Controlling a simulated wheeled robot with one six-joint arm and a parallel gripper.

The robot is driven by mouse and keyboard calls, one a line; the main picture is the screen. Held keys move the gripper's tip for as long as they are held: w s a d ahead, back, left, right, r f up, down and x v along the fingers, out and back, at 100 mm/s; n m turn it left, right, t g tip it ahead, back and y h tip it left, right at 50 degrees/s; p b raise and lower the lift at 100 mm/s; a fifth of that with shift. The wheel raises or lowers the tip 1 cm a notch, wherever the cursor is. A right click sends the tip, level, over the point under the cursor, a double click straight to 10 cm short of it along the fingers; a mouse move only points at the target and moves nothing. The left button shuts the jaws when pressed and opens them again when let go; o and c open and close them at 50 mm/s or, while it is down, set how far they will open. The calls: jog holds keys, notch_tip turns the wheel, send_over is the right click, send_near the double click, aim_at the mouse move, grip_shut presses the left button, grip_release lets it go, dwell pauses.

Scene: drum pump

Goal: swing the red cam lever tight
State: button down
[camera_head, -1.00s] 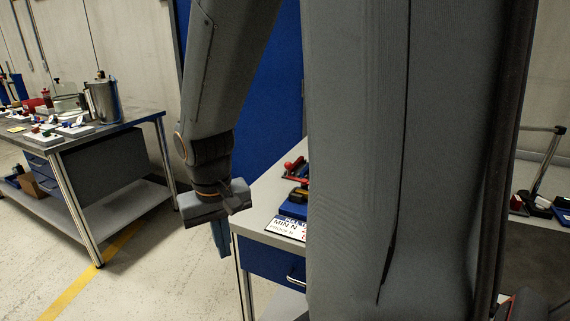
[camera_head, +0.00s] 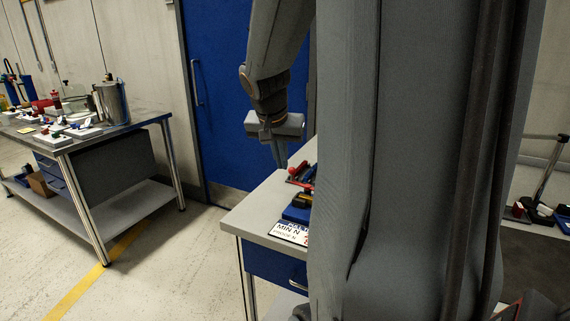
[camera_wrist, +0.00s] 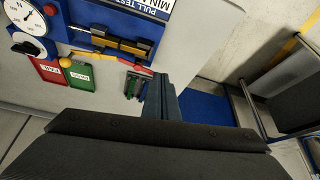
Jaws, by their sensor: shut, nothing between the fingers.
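My gripper (camera_head: 281,160) hangs pointing down near the left end of the near bench (camera_head: 246,212). Its fingers are together and empty; the closed fingers (camera_wrist: 163,95) also show in the wrist view, over the grey bench top. No part can be named the red cam lever with certainty. A red handled part (camera_head: 296,172) lies on the bench close to the right of my gripper, and its detail is too small to read. My arm and column hide much of the bench.
In the wrist view a blue pull-test fixture (camera_wrist: 78,22) with a round dial (camera_wrist: 24,18) stands beside red (camera_wrist: 48,70) and green (camera_wrist: 80,80) trays. A second table (camera_head: 150,118) at left carries a metal pot (camera_head: 112,102) and small red parts. Floor between is clear.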

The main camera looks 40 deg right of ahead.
aim_at(289, 170)
jog(key=shift+w+d+f+p, duration=0.4)
jog(key=shift+w+d+f, duration=0.35)
jog(key=shift+d+f, duration=0.4)
jog(key=shift+w+d+f+p, duration=0.45)
jog(key=shift+w+d+f, duration=0.25)
jog(key=shift+d+f, duration=0.5)
jog(key=shift+w+d+f+p, duration=0.4)
jog(key=shift+w+d+f, duration=0.45)
jog(key=shift+f, duration=0.45)
